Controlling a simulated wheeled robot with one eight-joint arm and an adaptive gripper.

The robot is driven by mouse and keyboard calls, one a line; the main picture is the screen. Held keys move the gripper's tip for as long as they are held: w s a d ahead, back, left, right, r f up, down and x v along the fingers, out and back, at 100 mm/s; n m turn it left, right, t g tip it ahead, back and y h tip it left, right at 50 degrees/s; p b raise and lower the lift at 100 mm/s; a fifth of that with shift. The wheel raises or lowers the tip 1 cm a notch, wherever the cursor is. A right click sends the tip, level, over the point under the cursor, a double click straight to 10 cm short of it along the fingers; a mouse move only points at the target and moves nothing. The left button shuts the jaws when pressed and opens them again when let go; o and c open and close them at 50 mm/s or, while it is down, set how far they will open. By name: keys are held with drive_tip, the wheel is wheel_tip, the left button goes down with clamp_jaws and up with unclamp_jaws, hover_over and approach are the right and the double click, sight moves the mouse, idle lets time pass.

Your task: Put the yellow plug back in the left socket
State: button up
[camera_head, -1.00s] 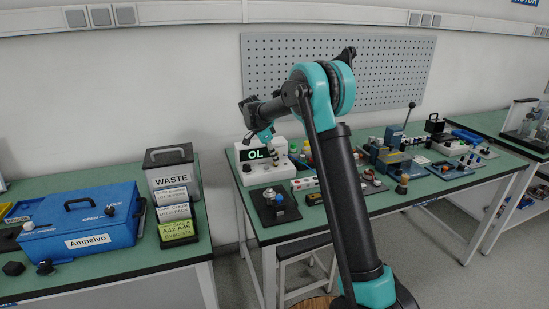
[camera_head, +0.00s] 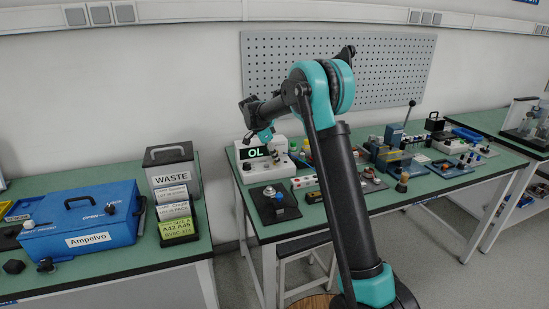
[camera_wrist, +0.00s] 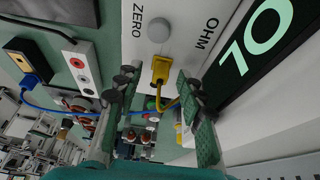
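The yellow plug (camera_wrist: 160,68) sits at the face of the white meter (camera_wrist: 185,42), beside the OHM label and a grey round knob (camera_wrist: 158,27). Its yellow cable curves down and back between my fingers. I cannot tell how deep the plug sits, and the socket under it is hidden. My gripper (camera_wrist: 157,82) is open, with one finger on each side of the plug and visible gaps to both. In the head view my gripper (camera_head: 268,143) hangs in front of the meter (camera_head: 247,174), whose green display reads OL.
In the wrist view a white strip with red and black sockets (camera_wrist: 80,72) lies left, beside a box with a blue plug (camera_wrist: 35,72) and blue cable. In the head view the blue Ampelvo case (camera_head: 85,225) and waste bin (camera_head: 172,178) stand on the left bench.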

drive_tip(key=v, duration=1.2)
drive_tip(key=shift+d, duration=0.1)
idle(0.4)
